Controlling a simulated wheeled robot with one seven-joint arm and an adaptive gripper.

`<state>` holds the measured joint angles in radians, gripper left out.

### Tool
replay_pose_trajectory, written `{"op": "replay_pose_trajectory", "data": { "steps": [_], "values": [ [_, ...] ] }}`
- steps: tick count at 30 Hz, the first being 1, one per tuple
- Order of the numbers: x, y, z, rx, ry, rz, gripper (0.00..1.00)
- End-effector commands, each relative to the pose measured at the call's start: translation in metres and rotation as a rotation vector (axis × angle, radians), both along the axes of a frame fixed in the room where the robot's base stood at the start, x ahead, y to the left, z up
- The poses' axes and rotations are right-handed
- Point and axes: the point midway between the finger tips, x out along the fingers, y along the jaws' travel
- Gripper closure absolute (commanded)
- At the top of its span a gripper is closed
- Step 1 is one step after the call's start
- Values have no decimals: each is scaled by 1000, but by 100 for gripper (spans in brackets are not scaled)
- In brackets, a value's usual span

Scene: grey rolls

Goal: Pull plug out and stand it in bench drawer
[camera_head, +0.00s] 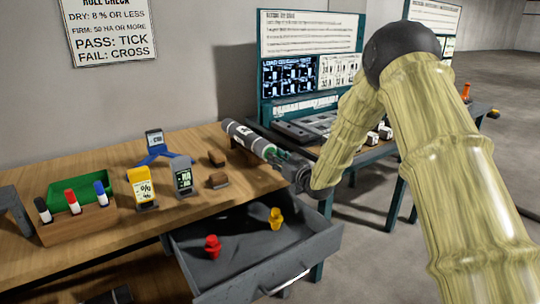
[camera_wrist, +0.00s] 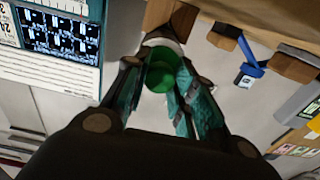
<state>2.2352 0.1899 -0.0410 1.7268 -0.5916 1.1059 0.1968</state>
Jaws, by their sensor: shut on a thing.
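The grey roll (camera_head: 243,136) lies on the bench near its right end, its near end towards my gripper. My gripper (camera_head: 279,160) is at that end, shut on a green plug (camera_wrist: 160,77). In the wrist view the fingers of my gripper (camera_wrist: 158,73) are on both sides of the plug, close to the roll's pale end rim (camera_wrist: 163,43). How far the plug sits in the roll cannot be told. The bench drawer (camera_head: 325,242) is pulled open below and in front. A red plug (camera_head: 212,247) and a yellow plug (camera_head: 275,218) stand in it.
Wooden blocks (camera_head: 217,180), a yellow meter (camera_head: 144,188), a grey meter (camera_head: 182,178) and a blue stand (camera_head: 160,157) are on the bench (camera_head: 110,240). A marker box (camera_head: 78,222) is at left. A second table (camera_head: 320,150) stands behind. The drawer has free floor around the plugs.

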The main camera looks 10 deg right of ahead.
Motion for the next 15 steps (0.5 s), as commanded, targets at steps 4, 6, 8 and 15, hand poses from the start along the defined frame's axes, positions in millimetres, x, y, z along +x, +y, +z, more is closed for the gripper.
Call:
{"op": "replay_pose_trajectory", "data": {
  "steps": [4, 6, 8, 15],
  "values": [
    [-5, -2, 0, 0, 0, 0, 89],
    [-7, -3, 0, 0, 1, 0, 89],
    [-10, -4, 0, 0, 1, 0, 89],
    [-18, -7, 0, -1, 1, 0, 89]
  ]
}}
